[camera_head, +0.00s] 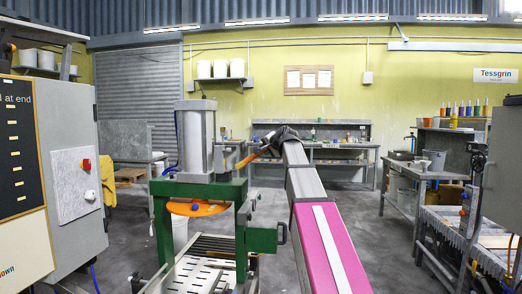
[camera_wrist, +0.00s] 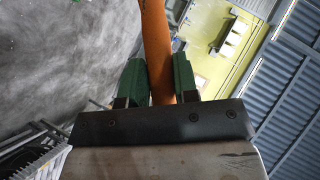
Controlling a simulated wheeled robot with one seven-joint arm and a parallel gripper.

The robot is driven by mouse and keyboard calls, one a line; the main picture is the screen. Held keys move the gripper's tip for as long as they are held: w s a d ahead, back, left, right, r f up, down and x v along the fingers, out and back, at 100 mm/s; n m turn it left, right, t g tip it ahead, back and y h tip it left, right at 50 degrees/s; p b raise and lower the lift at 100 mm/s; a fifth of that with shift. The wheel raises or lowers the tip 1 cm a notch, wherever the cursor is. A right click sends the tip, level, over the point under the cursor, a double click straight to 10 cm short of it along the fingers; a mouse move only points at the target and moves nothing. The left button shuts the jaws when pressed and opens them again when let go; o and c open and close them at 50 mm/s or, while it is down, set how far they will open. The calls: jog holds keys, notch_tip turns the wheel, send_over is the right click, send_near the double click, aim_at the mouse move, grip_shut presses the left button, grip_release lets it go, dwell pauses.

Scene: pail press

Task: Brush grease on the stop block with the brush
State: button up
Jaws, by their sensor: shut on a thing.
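My gripper (camera_head: 264,149) is shut on the orange handle of the brush (camera_head: 249,158). In the wrist view the handle (camera_wrist: 155,45) stands between the two green finger pads of my gripper (camera_wrist: 158,82). In the head view the handle slants down and left from my gripper toward the top right of the green press (camera_head: 200,188). The bristle end cannot be made out in either view. I cannot pick out the stop block for certain. The press carries a grey cylinder (camera_head: 197,135) on top and an orange disc (camera_head: 197,208) under its top plate.
A slotted metal bed (camera_head: 205,273) lies below the press. A grey control cabinet (camera_head: 72,165) stands at the left. A workbench (camera_head: 335,146) is at the back wall. A bench with a grey bucket (camera_head: 434,160) and a roller conveyor (camera_head: 455,233) are at the right.

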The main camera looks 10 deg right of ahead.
jog(key=shift+s+d, duration=0.25)
jog(key=shift+d, duration=0.45)
jog(key=d, duration=0.1)
jog(key=s+d, duration=0.1)
jog(key=shift+d, duration=0.4)
jog(key=shift+w+a, duration=0.1)
jog(key=shift+a, duration=0.05)
dwell(0.4)
jog(key=w+a, duration=0.2)
jog(key=a, duration=0.5)
jog(key=shift+w+a, duration=0.2)
jog(key=shift+a, duration=0.05)
jog(key=shift+w+a, duration=0.15)
jog(key=shift+a, duration=0.25)
dwell(0.8)
